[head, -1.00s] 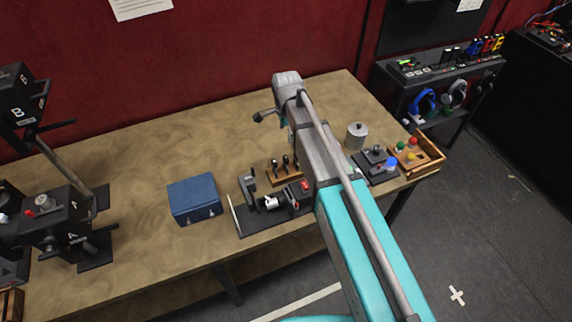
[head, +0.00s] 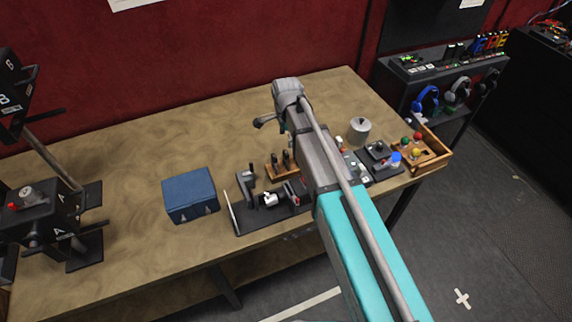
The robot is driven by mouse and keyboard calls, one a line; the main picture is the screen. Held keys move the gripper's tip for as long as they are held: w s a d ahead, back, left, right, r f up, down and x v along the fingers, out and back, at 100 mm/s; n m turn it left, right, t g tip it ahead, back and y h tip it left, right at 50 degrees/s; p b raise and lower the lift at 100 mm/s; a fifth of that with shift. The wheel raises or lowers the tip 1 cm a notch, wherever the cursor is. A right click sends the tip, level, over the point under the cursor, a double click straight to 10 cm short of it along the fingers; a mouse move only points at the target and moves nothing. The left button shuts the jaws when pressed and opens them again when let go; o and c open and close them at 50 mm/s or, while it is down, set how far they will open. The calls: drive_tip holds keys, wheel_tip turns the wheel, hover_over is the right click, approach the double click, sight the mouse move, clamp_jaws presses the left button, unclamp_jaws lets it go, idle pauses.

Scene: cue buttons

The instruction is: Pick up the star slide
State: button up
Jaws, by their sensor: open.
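I cannot make out a star mark on anything here. A small wooden rack (head: 278,172) on the table holds dark upright pieces, too small to identify as slides. My arm reaches over the table from the lower right. My gripper (head: 261,121) shows as a small dark shape at the left of the arm's far end. It is open, with nothing visible in it, and stands above and behind the rack in the picture. Part of the table is hidden behind the arm.
A black-based device (head: 270,208) stands in front of the rack. A blue box (head: 189,195) is to its left. A metal pot (head: 360,131), a joystick box (head: 378,155) and a wooden tray (head: 434,160) are right of the arm. The table (head: 135,160) is clear at the back left.

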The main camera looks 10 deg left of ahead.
sight(286, 152)
drive_tip(key=shift+f+b, duration=1.1)
drive_tip(key=shift+f, duration=0.3)
drive_tip(key=shift+f+b, duration=2.6)
drive_tip(key=shift+c, duration=0.3)
clamp_jaws()
